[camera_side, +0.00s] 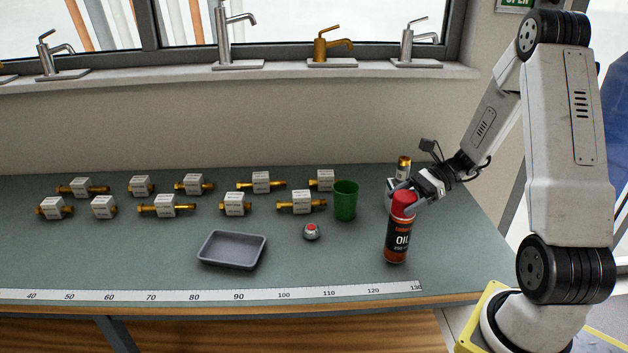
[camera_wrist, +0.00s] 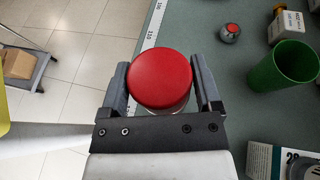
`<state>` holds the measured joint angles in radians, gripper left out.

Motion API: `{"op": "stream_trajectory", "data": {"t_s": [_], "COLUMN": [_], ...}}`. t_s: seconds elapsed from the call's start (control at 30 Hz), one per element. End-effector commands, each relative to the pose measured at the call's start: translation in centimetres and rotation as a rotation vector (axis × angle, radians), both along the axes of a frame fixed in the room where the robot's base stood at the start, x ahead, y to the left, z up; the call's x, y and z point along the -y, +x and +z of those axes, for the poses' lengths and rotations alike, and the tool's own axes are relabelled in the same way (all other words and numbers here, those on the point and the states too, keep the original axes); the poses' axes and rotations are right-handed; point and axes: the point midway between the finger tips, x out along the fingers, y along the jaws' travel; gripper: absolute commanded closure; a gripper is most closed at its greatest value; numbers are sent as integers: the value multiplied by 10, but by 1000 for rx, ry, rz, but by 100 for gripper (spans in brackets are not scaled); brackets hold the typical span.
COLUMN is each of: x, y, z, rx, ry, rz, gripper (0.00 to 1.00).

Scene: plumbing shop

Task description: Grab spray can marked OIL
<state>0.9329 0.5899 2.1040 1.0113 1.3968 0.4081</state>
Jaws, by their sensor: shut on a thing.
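The spray can marked OIL (camera_side: 397,240) stands upright on the green bench top, near its right end. It has a red cap and a dark body with an orange band. My gripper (camera_side: 404,200) is shut on the can at its red cap, coming in from the upper right. In the wrist view the round red cap (camera_wrist: 160,78) sits between the two fingers of my gripper (camera_wrist: 163,88), one on each side. The can's body is hidden below the cap there.
A green cup (camera_side: 346,201) stands left of the can. A small grey red-topped object (camera_side: 311,232) and a grey tray (camera_side: 232,250) lie further left. A boxed brass fitting (camera_side: 403,170) is close behind the can. Several labelled brass fittings fill the back. A ruler (camera_side: 205,296) runs along the front edge.

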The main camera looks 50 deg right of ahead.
Motion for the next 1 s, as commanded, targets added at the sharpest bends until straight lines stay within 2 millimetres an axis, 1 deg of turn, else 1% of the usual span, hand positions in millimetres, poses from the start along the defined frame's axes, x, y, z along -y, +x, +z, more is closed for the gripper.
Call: {"op": "stream_trajectory", "data": {"t_s": [0.6, 0.8, 1.0], "x": [0, 0, 0], "y": [0, 0, 0], "z": [75, 88, 90], "rx": [3, 1, 0], "ry": [-3, -1, 0], "rz": [-1, -1, 0], "gripper": [100, 100, 100]}}
